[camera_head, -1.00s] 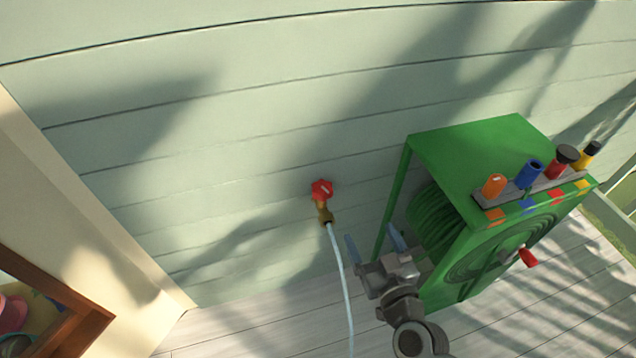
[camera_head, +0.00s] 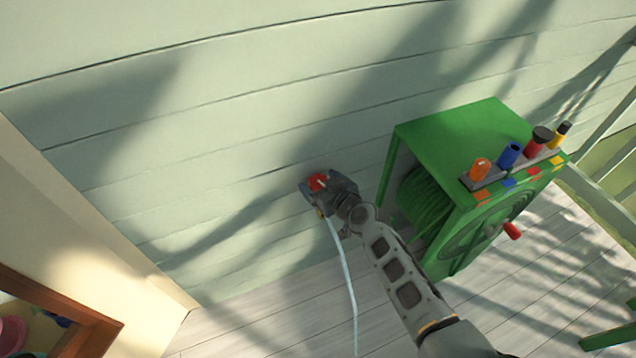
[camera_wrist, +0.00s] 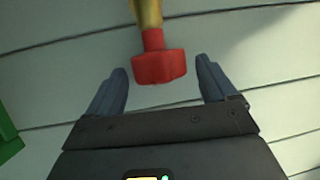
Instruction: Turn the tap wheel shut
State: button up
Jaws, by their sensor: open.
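The red tap wheel (camera_head: 317,181) sits on a brass tap on the pale green plank wall. In the wrist view the wheel (camera_wrist: 159,67) is at the end of its brass stem (camera_wrist: 148,14). My gripper (camera_wrist: 164,84) is open, with one blue-grey finger on each side of the wheel and a visible gap on both sides. In the head view my gripper (camera_head: 318,190) is at the tap and hides most of the brass body. A pale stream or hose (camera_head: 344,275) runs down from the tap to the deck.
A green hose reel cabinet (camera_head: 456,133) stands right of the tap, close to my arm. Coloured nozzles (camera_head: 509,153) stand in its front rack. A wooden-framed box (camera_head: 88,333) is at the lower left. The wall left of the tap is clear.

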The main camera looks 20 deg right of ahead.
jog(key=shift+w+f, duration=0.3)
jog(key=shift+w, duration=0.35)
jog(key=shift+c, duration=0.4)
jog(key=c, duration=0.9)
jog(key=shift+r, duration=0.15)
